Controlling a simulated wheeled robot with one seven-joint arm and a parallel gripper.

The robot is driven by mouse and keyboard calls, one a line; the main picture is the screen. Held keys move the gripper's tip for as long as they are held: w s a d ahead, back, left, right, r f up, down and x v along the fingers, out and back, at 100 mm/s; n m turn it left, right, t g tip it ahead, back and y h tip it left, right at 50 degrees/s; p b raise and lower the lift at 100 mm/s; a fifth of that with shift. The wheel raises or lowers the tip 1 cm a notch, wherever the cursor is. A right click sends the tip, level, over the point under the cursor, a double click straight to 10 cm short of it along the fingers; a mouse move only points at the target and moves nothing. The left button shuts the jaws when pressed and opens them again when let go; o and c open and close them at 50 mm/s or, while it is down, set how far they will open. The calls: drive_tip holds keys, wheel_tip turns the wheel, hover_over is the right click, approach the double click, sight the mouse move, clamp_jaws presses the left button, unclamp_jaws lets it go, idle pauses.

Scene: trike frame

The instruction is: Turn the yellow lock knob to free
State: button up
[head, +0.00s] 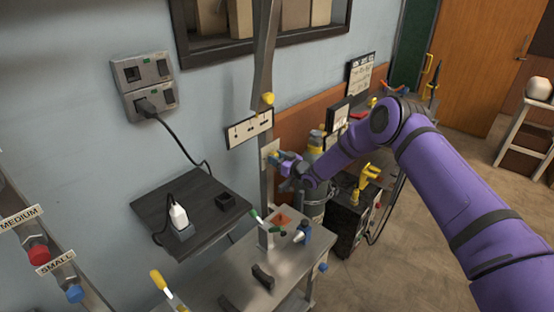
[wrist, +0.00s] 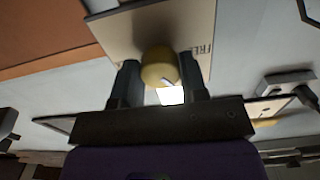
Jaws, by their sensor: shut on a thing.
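The yellow lock knob (wrist: 158,64) sits on a pale panel (wrist: 120,28) and fills the gap between my fingers in the wrist view. My gripper (wrist: 160,76) is shut on it, one finger on each side. A small white mark shows on the knob's lower edge. Part of a word, "FRE", shows on the panel to the right of the knob. In the head view my gripper (head: 277,159) reaches a small pale panel (head: 266,150) on the upright post; the knob there is mostly hidden by the fingers.
Another yellow knob (head: 267,98) is higher on the post (head: 264,65). A pale sign (head: 250,129) is beside it. Below stands a metal cart (head: 240,285) with tools. A dark wall shelf (head: 180,215) is at left. A black machine (head: 350,215) stands under my arm.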

drive_tip(key=n, duration=1.1)
drive_tip(key=shift+n, duration=0.4)
idle(0.3)
drive_tip(key=o, duration=0.9)
drive_tip(key=v, duration=1)
drive_tip(key=shift+s+d, duration=0.25)
drive_tip(key=shift+d, duration=0.1)
